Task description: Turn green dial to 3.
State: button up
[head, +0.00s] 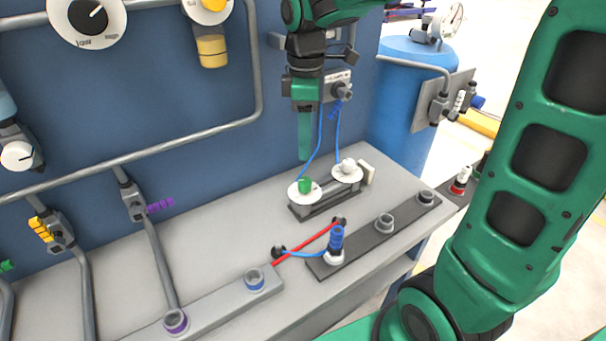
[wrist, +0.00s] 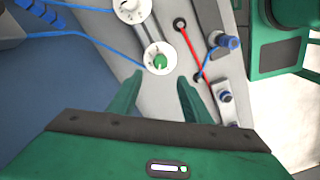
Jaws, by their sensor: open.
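The green dial (head: 305,186) is a small green knob on a round white scale plate, on a low grey block on the bench. It also shows in the wrist view (wrist: 160,61), beyond my fingertips and near the line between them. The scale marks are too small to read, so its setting cannot be told. My gripper (head: 305,150) points down above the dial, with a gap between them. In the wrist view my gripper (wrist: 158,84) has its two green fingers spread apart with nothing between them.
A white dial (head: 347,167) sits right beside the green one on the same block. Blue tubes (head: 318,150) run down close behind my gripper. A blue fitting (head: 336,238) and a red rod (head: 307,243) are in front. The blue wall panel (head: 200,120) stands behind.

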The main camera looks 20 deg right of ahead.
aim_at(304, 180)
notch_tip(304, 180, down, 11)
jog(key=shift+r, duration=0.15)
dwell(0.4)
jog(key=c, duration=1)
